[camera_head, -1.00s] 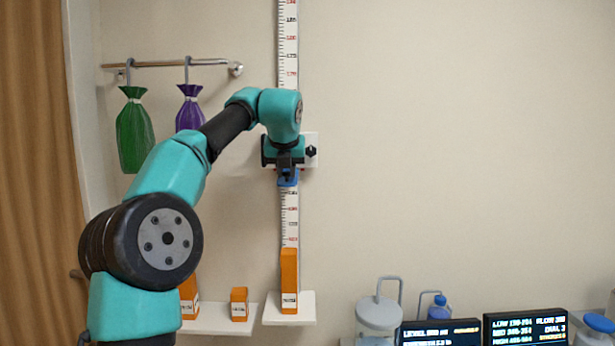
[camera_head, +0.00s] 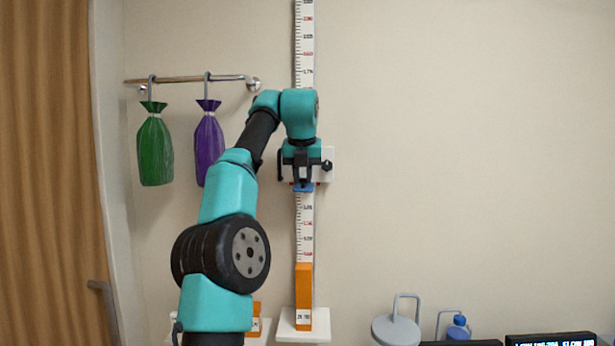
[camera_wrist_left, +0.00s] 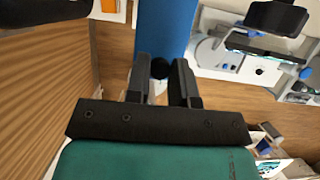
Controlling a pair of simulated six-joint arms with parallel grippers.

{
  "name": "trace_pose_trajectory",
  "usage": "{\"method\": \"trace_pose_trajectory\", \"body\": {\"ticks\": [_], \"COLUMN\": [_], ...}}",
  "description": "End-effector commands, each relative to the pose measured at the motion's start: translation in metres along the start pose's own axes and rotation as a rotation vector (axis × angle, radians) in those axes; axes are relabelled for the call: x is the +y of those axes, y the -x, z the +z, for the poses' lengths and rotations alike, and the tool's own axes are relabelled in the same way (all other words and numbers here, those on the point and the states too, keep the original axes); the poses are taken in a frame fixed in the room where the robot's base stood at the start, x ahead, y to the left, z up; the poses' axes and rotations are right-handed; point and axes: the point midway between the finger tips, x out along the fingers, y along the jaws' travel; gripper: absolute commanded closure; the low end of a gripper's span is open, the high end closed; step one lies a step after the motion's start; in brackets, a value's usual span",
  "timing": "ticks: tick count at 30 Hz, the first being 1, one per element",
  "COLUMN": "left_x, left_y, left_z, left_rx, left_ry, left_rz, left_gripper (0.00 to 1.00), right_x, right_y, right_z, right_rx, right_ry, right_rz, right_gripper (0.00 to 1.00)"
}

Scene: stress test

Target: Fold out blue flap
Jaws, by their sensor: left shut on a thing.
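The blue flap (camera_head: 304,188) shows as a thin, nearly level strip at the lower edge of the white slider (camera_head: 327,164) on the wall-mounted height scale (camera_head: 305,225). My left gripper (camera_head: 303,182) is at the flap, pointing down in front of the scale, and hides part of flap and slider. In the left wrist view the flap (camera_wrist_left: 166,30) is a broad blue surface beyond my left gripper (camera_wrist_left: 160,80). The dark fingers are shut on it, with a small dark round part between them. The exact contact is hard to see. My right gripper is not in view.
A green bag (camera_head: 154,150) and a purple bag (camera_head: 209,148) hang from a rail (camera_head: 190,79) at the left. Canisters (camera_head: 396,328) and screens stand lower right. The wall right of the scale is bare.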

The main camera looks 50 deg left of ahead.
Motion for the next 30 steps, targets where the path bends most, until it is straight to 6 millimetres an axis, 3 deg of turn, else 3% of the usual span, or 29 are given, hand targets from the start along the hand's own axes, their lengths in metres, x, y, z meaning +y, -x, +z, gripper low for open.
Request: {"method": "trace_pose_trajectory", "body": {"ticks": [7,8,15,24,30], "left_x": [0.0,0.0,0.0,0.001,0.016], "left_y": [0.0,0.0,0.0,0.001,0.012], "left_z": [0.0,0.0,0.0,0.0,-0.001], "left_rx": [-0.002,-0.002,-0.002,-0.003,-0.004], "left_ry": [0.0,0.0,0.0,0.002,0.021], "left_rz": [-0.001,0.0,0.0,0.001,0.008], "left_gripper": [1.0,0.76,0.53,0.53,0.53], "right_x": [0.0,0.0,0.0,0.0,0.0], "right_y": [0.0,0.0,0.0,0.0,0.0], "right_z": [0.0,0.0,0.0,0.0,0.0], "right_rx": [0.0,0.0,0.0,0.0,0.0], "right_ry": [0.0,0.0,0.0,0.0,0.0], "right_rz": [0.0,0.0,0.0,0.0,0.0], "right_gripper": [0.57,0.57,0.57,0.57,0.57]}}
